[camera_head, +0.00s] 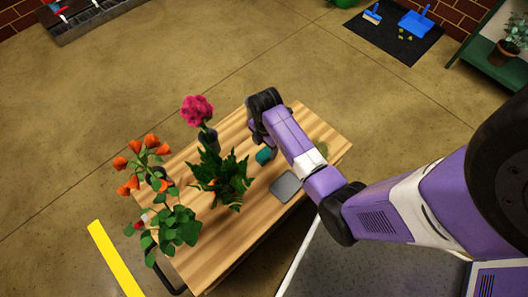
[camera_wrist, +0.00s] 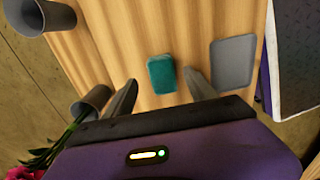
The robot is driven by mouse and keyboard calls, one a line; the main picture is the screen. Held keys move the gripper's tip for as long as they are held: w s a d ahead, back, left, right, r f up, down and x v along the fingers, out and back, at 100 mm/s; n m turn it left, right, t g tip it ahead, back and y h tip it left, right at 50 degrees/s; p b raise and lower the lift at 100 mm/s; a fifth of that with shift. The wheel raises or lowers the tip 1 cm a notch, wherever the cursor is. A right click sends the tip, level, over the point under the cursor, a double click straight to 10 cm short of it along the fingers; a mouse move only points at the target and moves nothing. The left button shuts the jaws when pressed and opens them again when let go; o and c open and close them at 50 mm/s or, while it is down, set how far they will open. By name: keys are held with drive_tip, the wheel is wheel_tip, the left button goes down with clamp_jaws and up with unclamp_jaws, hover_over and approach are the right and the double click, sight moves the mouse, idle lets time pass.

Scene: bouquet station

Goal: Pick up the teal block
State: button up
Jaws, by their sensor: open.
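The teal block (camera_wrist: 162,75) lies on the wooden table, between and just beyond my gripper's fingertips in the wrist view. In the head view the teal block (camera_head: 264,156) shows beside my arm, partly hidden by it. My gripper (camera_wrist: 164,90) is open, with nothing between its two fingers. In the head view the gripper's fingers are hidden behind my arm's end above the table.
A grey tray (camera_head: 286,187) lies right of the block in the wrist view. Vases with pink flowers (camera_head: 197,110), orange flowers (camera_head: 134,162) and a leafy green plant (camera_head: 224,178) stand on the table's left part. Bare wood (camera_wrist: 105,38) shows around the block.

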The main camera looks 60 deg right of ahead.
sight(264, 153)
drive_tip(key=f+b, duration=0.1)
drive_tip(key=f, duration=0.2)
drive_tip(key=f+b, duration=0.1)
drive_tip(key=f, duration=0.1)
drive_tip(key=shift+a+f+b, duration=0.1)
drive_tip(key=shift+a+b, duration=0.2)
drive_tip(key=shift+a, duration=0.1)
drive_tip(key=shift+c, duration=0.3)
drive_tip(key=shift+s, duration=0.1)
clamp_jaws()
wheel_tip(264, 153, up, 20)
drive_tip(key=p, duration=0.8)
